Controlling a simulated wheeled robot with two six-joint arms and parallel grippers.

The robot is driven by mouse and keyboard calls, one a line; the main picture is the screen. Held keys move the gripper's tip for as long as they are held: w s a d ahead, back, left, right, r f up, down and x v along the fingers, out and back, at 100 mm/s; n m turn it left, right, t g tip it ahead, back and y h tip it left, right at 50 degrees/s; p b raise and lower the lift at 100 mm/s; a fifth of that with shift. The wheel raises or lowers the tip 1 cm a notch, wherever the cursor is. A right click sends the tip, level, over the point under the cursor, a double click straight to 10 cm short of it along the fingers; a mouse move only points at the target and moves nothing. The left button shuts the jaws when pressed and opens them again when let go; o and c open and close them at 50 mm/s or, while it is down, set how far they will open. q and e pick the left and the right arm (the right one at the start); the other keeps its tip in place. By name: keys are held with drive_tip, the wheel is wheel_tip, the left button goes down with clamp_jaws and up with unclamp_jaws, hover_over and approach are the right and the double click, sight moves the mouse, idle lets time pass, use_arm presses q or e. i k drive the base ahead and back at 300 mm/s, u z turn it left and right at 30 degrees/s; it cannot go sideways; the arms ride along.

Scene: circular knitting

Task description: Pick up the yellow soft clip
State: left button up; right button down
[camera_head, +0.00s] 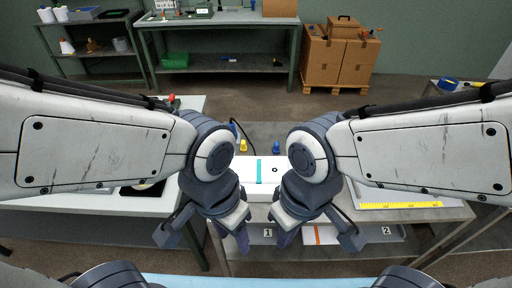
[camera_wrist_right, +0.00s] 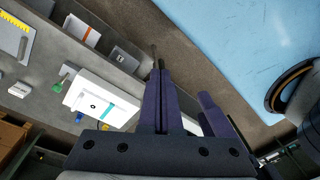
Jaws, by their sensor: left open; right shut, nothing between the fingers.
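A small yellow piece (camera_head: 243,145), which looks like the yellow soft clip, lies on the grey table behind the white block, beside a dark cable. A small blue piece (camera_head: 276,147) stands to its right. My left gripper (camera_head: 234,236) hangs open and empty in front of the white block. My right gripper (camera_head: 285,238) is shut and empty just right of it; its closed purple fingers fill the middle of the right wrist view (camera_wrist_right: 160,78). Both grippers are well nearer to me than the yellow piece. Another purple finger shows right of them in the wrist view.
The white block (camera_head: 259,170) with a teal band sits between my arms. A yellow ruler (camera_head: 400,205) lies on a panel at the right. Numbered bins (camera_head: 384,233) are under the table's front. A light blue surface (camera_wrist_right: 245,45) fills the wrist view's upper right.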

sight(243, 148)
drive_tip(key=u, duration=0.5)
drive_tip(key=i, duration=0.8)
drive_tip(key=u, duration=0.55)
